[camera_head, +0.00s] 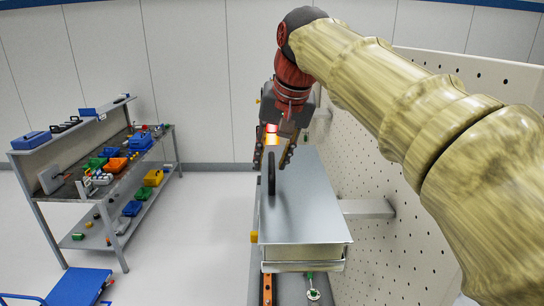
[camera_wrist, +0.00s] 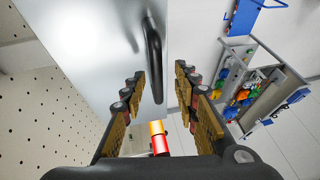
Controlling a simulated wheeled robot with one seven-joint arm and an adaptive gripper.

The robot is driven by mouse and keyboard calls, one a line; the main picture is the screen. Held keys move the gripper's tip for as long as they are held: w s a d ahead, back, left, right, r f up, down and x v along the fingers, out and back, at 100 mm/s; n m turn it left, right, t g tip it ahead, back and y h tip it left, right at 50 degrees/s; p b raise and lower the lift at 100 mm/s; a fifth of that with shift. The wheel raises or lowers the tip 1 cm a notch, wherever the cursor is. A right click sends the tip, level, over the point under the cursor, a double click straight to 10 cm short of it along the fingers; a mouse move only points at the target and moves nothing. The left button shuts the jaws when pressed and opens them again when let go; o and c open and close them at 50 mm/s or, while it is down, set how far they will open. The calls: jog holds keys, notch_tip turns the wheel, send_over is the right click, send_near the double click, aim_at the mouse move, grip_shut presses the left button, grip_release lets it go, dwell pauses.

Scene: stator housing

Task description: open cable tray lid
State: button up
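The cable tray is a grey metal box with a flat lid (camera_head: 310,205), which lies level on top of it. The lid also fills the upper left of the wrist view (camera_wrist: 95,50). A black bar handle (camera_head: 272,175) stands up at the lid's left edge. My gripper (camera_head: 273,160) is open and empty, just beyond and above the handle, pointing down. In the wrist view the handle (camera_wrist: 153,50) shows between the two spread fingers of my gripper (camera_wrist: 160,72). I cannot tell whether the fingers touch it.
A perforated white panel (camera_head: 365,220) stands close on the right. A red and yellow lamp-like part (camera_head: 271,140) shows by my gripper. A workbench (camera_head: 120,160) with coloured boxes stands at the left, with a blue cart (camera_head: 80,285) before it. The floor between is clear.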

jog(key=shift+w+d+f, duration=0.15)
jog(key=shift+w+d, duration=0.2)
jog(key=shift+d, duration=0.15)
jog(key=shift+s+a, duration=0.2)
jog(key=shift+a, duration=0.25)
jog(key=shift+c, duration=1)
jog(key=shift+w+d, duration=0.1)
jog(key=shift+d, duration=0.15)
jog(key=c, duration=0.4)
grip_shut()
jog(key=shift+a, duration=0.1)
